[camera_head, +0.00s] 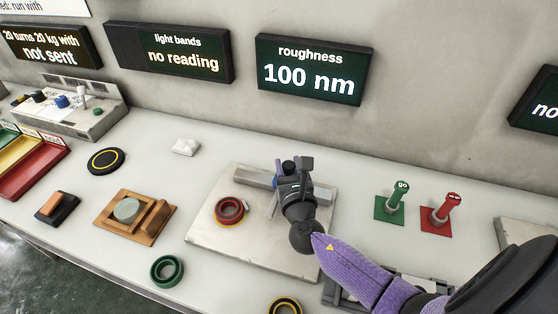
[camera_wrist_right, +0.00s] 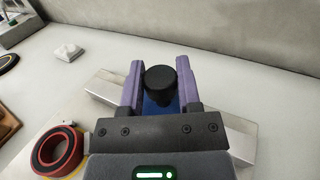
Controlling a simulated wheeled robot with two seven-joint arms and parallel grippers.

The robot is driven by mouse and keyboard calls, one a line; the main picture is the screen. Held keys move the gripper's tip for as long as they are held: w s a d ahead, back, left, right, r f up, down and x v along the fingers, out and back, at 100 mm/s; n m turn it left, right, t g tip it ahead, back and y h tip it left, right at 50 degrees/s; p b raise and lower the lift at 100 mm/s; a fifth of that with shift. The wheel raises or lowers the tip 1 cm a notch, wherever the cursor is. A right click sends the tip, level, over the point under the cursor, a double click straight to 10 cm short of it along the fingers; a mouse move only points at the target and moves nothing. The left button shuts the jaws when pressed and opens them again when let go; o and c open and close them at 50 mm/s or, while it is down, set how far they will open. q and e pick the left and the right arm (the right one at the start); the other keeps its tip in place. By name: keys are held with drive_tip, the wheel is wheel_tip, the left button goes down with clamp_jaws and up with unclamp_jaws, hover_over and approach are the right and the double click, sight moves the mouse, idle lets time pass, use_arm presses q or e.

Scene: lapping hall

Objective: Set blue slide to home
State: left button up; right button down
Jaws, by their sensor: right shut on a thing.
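The blue slide (camera_wrist_right: 161,112) sits on a pale grey rail (camera_head: 248,178) and carries a black knob (camera_wrist_right: 160,80). In the head view my right gripper (camera_head: 289,165) is over the slide and covers most of it. In the right wrist view the two purple-lined fingers of this gripper (camera_wrist_right: 160,84) stand on either side of the knob, shut on the slide. The rail (camera_wrist_right: 108,90) runs out to both sides of the fingers. My left gripper is not in view.
A red and black ring (camera_head: 230,211) lies on the pale plate (camera_head: 215,243) in front of the rail. Green "go" (camera_head: 400,193) and red (camera_head: 450,203) posts stand to the right. A sign (camera_head: 315,70) on the wall reads "roughness 100 nm".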

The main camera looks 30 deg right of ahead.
drive_tip(key=shift+s+d+f, duration=0.1)
drive_tip(key=shift+f, duration=0.05)
drive_tip(key=c, duration=0.7)
unclamp_jaws()
drive_tip(key=shift+c, duration=0.2)
drive_tip(key=o, duration=0.4)
drive_tip(key=shift+s+d, duration=0.15)
drive_tip(key=shift+s+a, duration=0.15)
drive_tip(key=shift+a, duration=0.05)
drive_tip(key=p+v, duration=0.1)
drive_tip(key=v, duration=0.8)
drive_tip(key=shift+s+a, duration=0.1)
drive_tip(key=shift+s, duration=0.1)
